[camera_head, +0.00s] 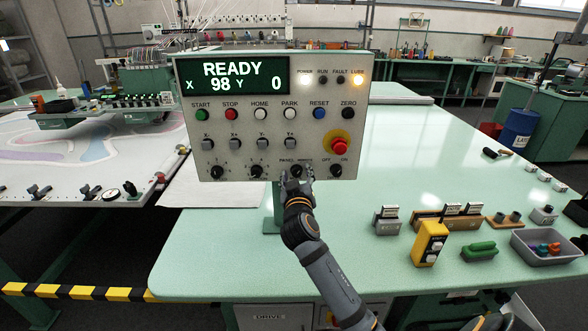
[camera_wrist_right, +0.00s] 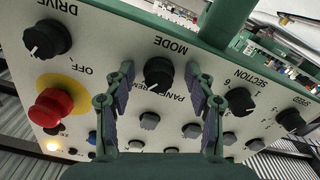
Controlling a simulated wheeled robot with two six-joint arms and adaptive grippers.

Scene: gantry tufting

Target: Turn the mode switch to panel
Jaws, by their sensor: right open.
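The mode switch (camera_wrist_right: 158,70) is a black knob with a white pointer line. In the upside-down right wrist view the line appears to point down and slightly left, toward the remote side of its labels. My right gripper (camera_head: 297,177) is in front of the panel's lower edge. Its fingers are open, one on each side of the knob (camera_head: 296,170); I cannot tell whether they touch it. My left gripper is not in view.
The section knob (camera_wrist_right: 239,101), drive knob (camera_wrist_right: 47,39) and red emergency stop (camera_wrist_right: 50,108) are close beside the mode switch. A yellow box (camera_head: 429,244), a green object (camera_head: 479,251) and a grey tray (camera_head: 545,248) are on the table at right. The table's front middle is clear.

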